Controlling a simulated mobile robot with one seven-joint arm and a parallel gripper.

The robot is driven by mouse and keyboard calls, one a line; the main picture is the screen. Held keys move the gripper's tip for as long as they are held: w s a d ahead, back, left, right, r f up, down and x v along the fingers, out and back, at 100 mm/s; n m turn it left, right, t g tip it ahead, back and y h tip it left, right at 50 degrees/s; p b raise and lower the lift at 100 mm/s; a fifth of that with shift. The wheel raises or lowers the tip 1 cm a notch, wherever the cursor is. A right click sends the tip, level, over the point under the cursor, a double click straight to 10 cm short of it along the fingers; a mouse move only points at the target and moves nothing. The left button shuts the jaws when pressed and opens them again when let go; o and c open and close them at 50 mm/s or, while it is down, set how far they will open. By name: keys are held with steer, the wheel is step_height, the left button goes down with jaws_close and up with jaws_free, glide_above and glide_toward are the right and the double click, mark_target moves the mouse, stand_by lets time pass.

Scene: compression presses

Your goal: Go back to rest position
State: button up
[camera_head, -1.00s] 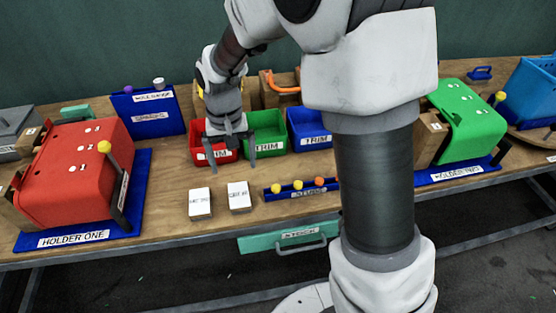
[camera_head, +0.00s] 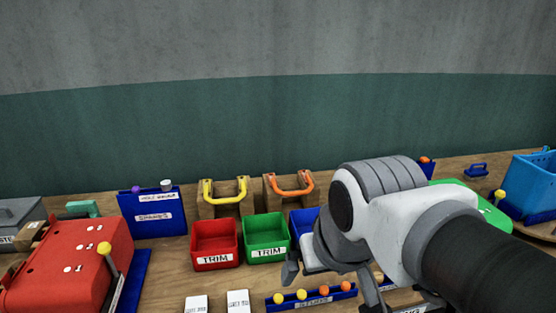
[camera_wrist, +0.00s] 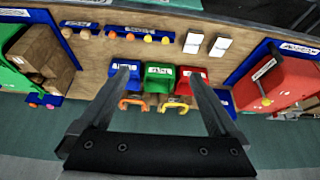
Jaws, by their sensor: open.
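My gripper (camera_head: 330,284) hangs in front of the workbench at right of centre in the head view, with its fingers spread. It partly covers the blue trim bin (camera_head: 303,220). In the wrist view my gripper (camera_wrist: 160,72) shows two separated fingers with nothing held between them. The red trim bin (camera_head: 215,243) and green trim bin (camera_head: 266,237) stand upright on the bench beyond it, and look empty in the head view.
The red holder one press (camera_head: 65,265) stands at left. The green press (camera_head: 480,203) is partly hidden behind my arm at right. A blue rack (camera_head: 310,296) with yellow and orange knobs, and two white blocks (camera_head: 238,302), lie at the front. Yellow (camera_head: 225,198) and orange (camera_head: 291,192) handles stand behind the bins.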

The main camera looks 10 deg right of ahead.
steer(key=shift+s+d, duration=0.2)
steer(key=shift+s, duration=0.5)
steer(key=shift+o, duration=0.2)
steer(key=shift+w, duration=0.1)
stand_by(0.7)
